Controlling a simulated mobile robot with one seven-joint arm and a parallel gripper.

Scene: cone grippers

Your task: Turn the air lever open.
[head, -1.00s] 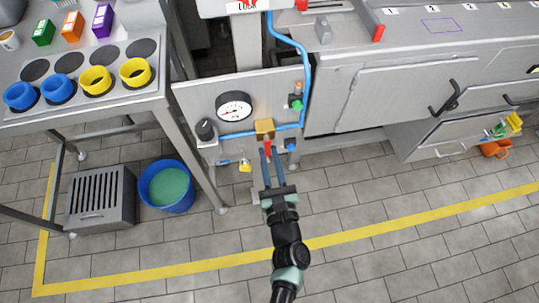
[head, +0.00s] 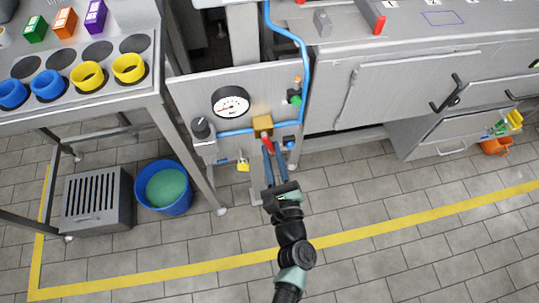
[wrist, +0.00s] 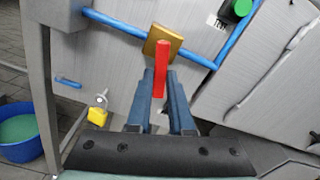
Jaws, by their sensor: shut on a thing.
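The air lever (head: 267,146) is a red handle on a brass valve block (head: 262,124), set in the blue pipe on a grey panel. It hangs down from the block, tilted slightly right in the head view. In the wrist view the red lever (wrist: 160,62) stands in front of the brass block (wrist: 176,36). My gripper (head: 268,150) reaches the lever from below, its two long blue fingers on either side of it. In the wrist view my gripper (wrist: 160,82) is shut on the lever, and the fingertips hide part of its sides.
A round pressure gauge (head: 230,103) and a black knob (head: 200,128) sit left of the valve. A green button (head: 295,98) is at its right. A yellow padlock (head: 243,165) hangs at lower left. A blue bucket (head: 163,190) stands on the floor. The floor in front is clear.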

